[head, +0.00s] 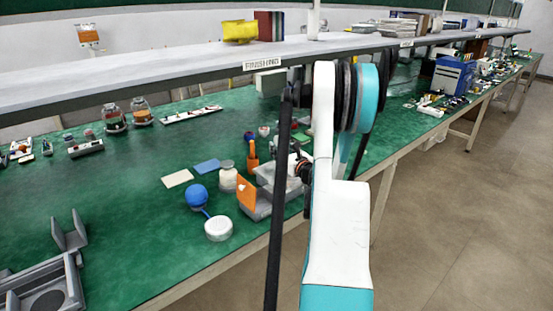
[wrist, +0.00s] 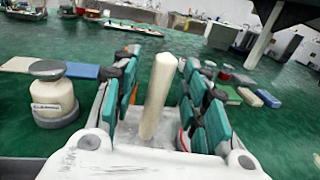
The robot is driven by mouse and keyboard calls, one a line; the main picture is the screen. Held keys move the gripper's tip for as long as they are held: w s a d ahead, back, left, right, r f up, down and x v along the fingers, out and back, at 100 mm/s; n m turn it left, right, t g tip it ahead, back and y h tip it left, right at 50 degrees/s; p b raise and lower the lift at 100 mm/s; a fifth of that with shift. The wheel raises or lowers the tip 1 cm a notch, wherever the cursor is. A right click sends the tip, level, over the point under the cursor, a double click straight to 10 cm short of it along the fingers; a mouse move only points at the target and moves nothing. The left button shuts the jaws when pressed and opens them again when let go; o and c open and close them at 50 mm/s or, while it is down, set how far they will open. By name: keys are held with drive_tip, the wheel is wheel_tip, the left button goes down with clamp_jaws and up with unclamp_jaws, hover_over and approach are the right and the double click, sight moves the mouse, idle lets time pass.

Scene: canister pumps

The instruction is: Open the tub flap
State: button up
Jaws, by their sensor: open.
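My gripper (wrist: 160,63) is open, its teal-padded fingers spread left and right in the wrist view. A pale cream upright bar (wrist: 157,95) stands between the fingers with gaps on both sides. It rises from a light grey surface; I cannot tell for sure whether it is the tub flap. In the head view my gripper (head: 300,168) is low over a pale grey box-like body (head: 272,172), perhaps the tub, partly hidden by my arm. A white canister (head: 228,180) with a grey top stands left of it; it also shows in the wrist view (wrist: 54,98).
A grey stand with an orange panel (head: 247,194) sits close in front of the pale box. A blue ball (head: 196,196) and white round puck (head: 218,229) lie nearer the table edge. A shelf (head: 150,67) runs above.

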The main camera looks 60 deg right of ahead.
drive_tip(key=shift+c, duration=0.5)
clamp_jaws()
drive_tip(key=shift+r, duration=0.1)
